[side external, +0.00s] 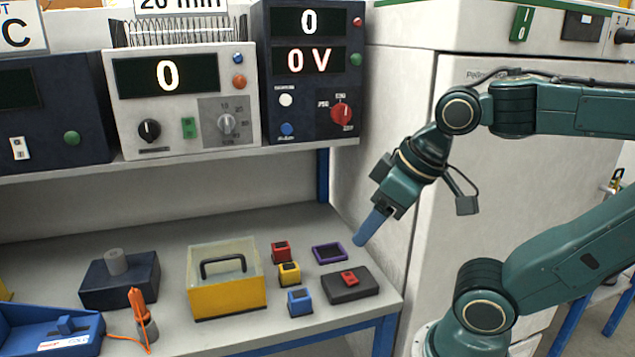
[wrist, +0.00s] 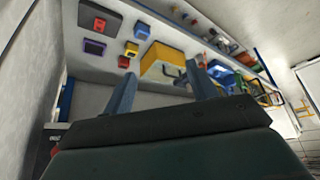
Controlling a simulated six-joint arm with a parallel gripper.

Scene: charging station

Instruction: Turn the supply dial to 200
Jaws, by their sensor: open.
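In the side external view a dark blue supply unit (side external: 262,75) stands on the shelf, with its displays reading 0 and 0 V. Its red dial (side external: 341,113) is at the lower right of its front, ringed by small labels too blurred to read surely. My gripper (side external: 364,234) hangs to the right of and below the dial, apart from it, fingers pointing down and left above the bench. In the wrist view my gripper (wrist: 163,90) shows two spread fingers with nothing between them. The dial cannot be made out in the wrist view.
A white unit (side external: 130,95) with a grey dial (side external: 226,124) stands left of the supply unit. On the bench are a yellow box (side external: 227,298), small coloured blocks (side external: 289,273) and a dark block with a red top (side external: 350,284). A large cabinet (side external: 480,190) stands behind my arm.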

